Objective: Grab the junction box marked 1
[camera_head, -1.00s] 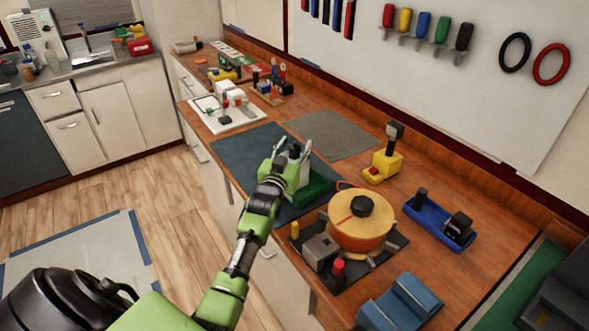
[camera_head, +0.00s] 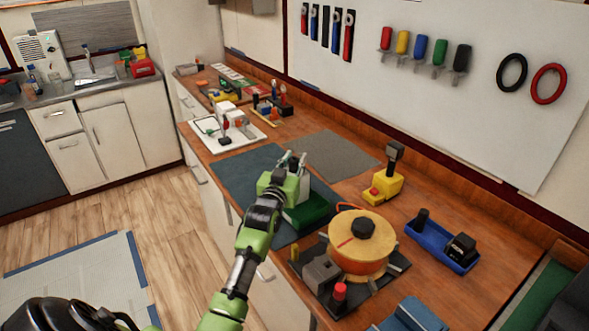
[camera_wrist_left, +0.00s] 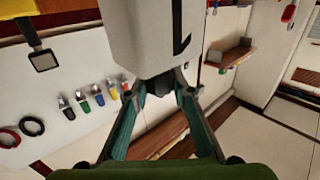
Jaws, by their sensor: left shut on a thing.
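In the left wrist view, a white box (camera_wrist_left: 160,35) with a black stroke-like mark sits at the tips of my left gripper (camera_wrist_left: 163,85); the top of the box and part of the mark are cut off by the frame edge. The gripper's fingers are shut on it. In the head view, my left gripper (camera_head: 295,162) is over the dark mat (camera_head: 240,168) on the wooden counter, and the held box is hard to make out there. A green block (camera_head: 308,212) lies just in front of the gripper. My right gripper is not in view.
A round yellow-orange device (camera_head: 358,240) on a black base stands close to the right of my arm. A yellow device (camera_head: 384,185), a blue tray (camera_head: 438,245) and a white board (camera_head: 250,134) with small parts are also on the counter. A grey mat (camera_head: 335,158) behind is clear.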

